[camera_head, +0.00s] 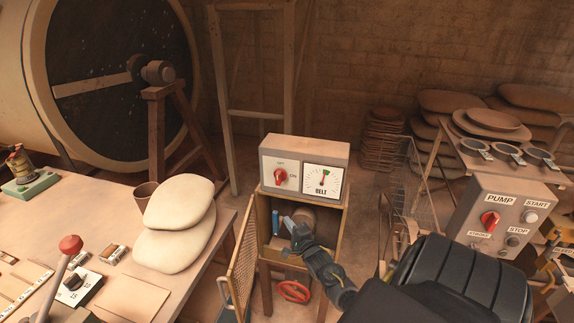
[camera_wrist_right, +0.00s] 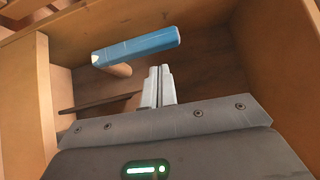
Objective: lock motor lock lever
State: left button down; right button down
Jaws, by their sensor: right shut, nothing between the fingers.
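The motor lock lever appears as a blue handle (camera_wrist_right: 136,46) inside the wooden cabinet in the right wrist view. It also shows as a small blue piece (camera_head: 276,222) inside the cabinet in the head view. My right gripper (camera_wrist_right: 158,72) is shut and empty, its fingertips just below the right half of the blue handle in the wrist view; I cannot tell whether they touch it. In the head view my right gripper (camera_head: 293,222) reaches into the open cabinet (camera_head: 341,222), to the right of the blue piece. My left gripper is not in view.
A mesh door (camera_head: 243,262) stands open on the cabinet's left. A BELT control box (camera_head: 304,162) sits on top, and a red handwheel (camera_head: 293,291) is below. The work table (camera_head: 112,238) is at left; the PUMP panel (camera_head: 503,214) is at right. Cabinet walls surround the gripper closely.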

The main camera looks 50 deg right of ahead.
jog(key=shift+s+d+r+v, duration=0.25)
jog(key=shift+d+v, duration=0.55)
jog(key=shift+v, duration=5.05)
jog(key=s+a+f+n+g+y, duration=0.1)
jog(key=s+a+f+n+g, duration=0.3)
jog(key=f, duration=0.5)
jog(key=s+a+f+n+g+y, duration=0.1)
jog(key=s+a+f+n, duration=0.15)
jog(key=f+n, duration=0.5)
jog(key=s+a+f+n+g+y, duration=0.1)
jog(key=s+a+f+n+g, duration=0.25)
jog(key=f, duration=0.65)
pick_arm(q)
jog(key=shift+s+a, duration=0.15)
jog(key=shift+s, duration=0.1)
pick_arm(e)
jog(key=s+a+f+n+g+y, duration=0.1)
jog(key=s+a+f+n+g, duration=0.3)
jog(key=s+a+f, duration=0.3)
jog(key=s+a+f+n+g+y, duration=0.2)
jog(key=s+a+f+n+g, duration=0.2)
jog(key=s, duration=1.4)
jog(key=a+f+n, duration=0.1)
jog(key=a+f, duration=0.2)
jog(key=f, duration=0.1)
jog(key=shift+s+a+n, duration=0.2)
jog(key=shift+a+n, duration=0.2)
